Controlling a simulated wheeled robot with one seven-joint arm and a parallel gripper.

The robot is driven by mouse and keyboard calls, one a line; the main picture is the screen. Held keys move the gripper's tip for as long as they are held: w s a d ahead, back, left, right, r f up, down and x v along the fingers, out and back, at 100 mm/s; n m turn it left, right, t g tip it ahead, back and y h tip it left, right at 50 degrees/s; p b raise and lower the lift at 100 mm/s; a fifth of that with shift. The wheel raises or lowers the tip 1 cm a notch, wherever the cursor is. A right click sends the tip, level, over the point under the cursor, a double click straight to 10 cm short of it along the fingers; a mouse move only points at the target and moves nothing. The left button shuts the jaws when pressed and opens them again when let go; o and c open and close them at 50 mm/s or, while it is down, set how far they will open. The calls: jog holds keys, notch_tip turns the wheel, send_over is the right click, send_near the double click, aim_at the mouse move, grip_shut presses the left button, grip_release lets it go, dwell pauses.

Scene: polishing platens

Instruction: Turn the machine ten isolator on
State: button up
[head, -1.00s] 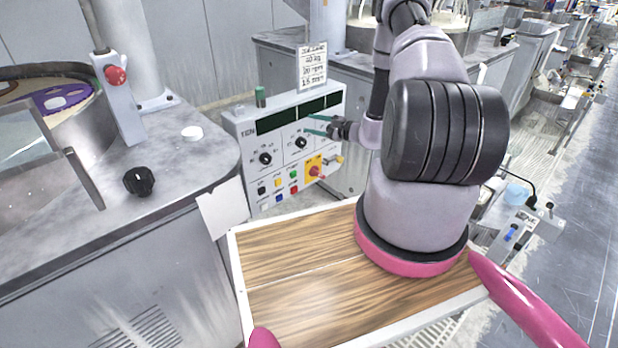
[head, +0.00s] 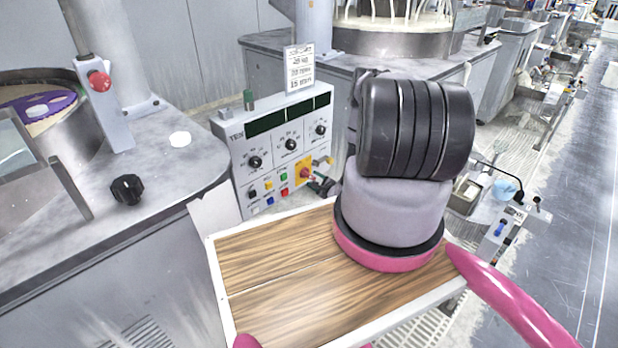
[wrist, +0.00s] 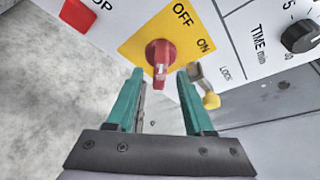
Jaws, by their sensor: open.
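The isolator is a red rotary handle (wrist: 160,58) on a yellow plate (wrist: 134,45) marked OFF and ON in the wrist view. A light mark on the handle points down, toward my gripper. In the head view the red handle (head: 305,173) sits at the lower right of the control panel (head: 229,150) labelled TEN. My gripper (wrist: 160,72) is open, its two teal fingers on either side of the handle's lower end in the picture; contact cannot be told. In the head view my gripper (head: 313,178) is small and partly hidden beside the yellow plate.
A yellow-ended lock piece (wrist: 208,92) hangs by the LOCK label, close to the right finger. A red stop button (wrist: 77,14) and a black time knob (wrist: 300,36) flank the plate. A wooden-topped tray (head: 270,255) lies before the panel.

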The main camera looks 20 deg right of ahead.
aim_at(311, 177)
jog(key=shift+x, duration=2.3)
jog(key=shift+c, duration=0.3)
grip_shut()
